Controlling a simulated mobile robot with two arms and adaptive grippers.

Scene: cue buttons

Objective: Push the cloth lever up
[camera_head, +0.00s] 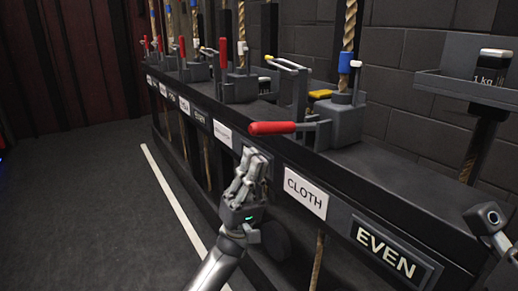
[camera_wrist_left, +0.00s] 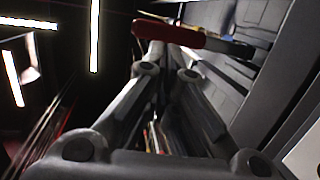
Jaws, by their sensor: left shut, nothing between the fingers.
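The cloth lever's red handle (camera_head: 272,127) sticks out roughly level over the rail's front edge, above the white CLOTH label (camera_head: 305,193). My left gripper (camera_head: 254,158) is shut and empty, fingers pointing up, just below the red handle. In the left wrist view the red handle (camera_wrist_left: 170,34) lies across the picture just beyond the shut fingertips (camera_wrist_left: 168,66). I cannot tell whether they touch it. My right gripper's fingers are not in view; part of my right arm shows at the right edge of the head view.
Several other levers with upright red handles (camera_head: 223,53) stand farther along the dark rail (camera_head: 400,190). A rope (camera_head: 350,25) with a blue band runs up behind the cloth lever. An EVEN plate (camera_head: 386,248) is at the right. The floor at left is clear.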

